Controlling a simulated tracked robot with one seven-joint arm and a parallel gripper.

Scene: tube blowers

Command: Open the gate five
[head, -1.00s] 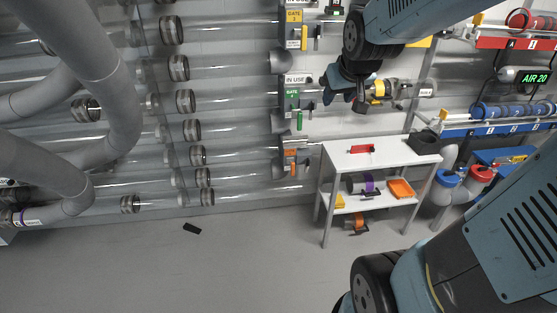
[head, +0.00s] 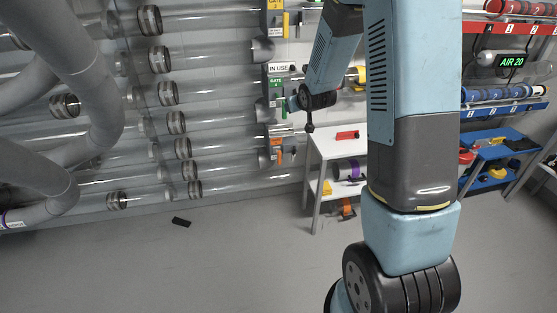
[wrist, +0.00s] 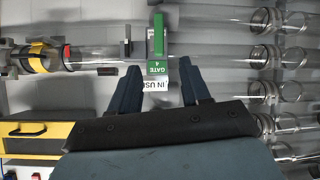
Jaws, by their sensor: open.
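In the wrist view, my gripper (wrist: 160,88) is open, its two dark blue fingers apart and empty. The green label reading GATE 4 (wrist: 158,68) lies just past the fingertips, between them in the picture; contact cannot be told. A white IN USE sign (wrist: 156,85) shows upside down beside it. In the head view, the green gate (head: 275,90) has an IN USE sign above it. A yellow gate label (head: 275,4) is cut by the top edge, its number not readable. An orange gate handle (head: 277,142) is lower; I read no number there. My arm hides much of the gripper.
Clear horizontal tubes (head: 210,93) with dark collars run left of the gates. A white shelf table (head: 325,150) holds a red item (head: 347,135). Red and blue racks stand at right, with an AIR 20 display (head: 512,61). A dark block (head: 181,222) lies on open floor.

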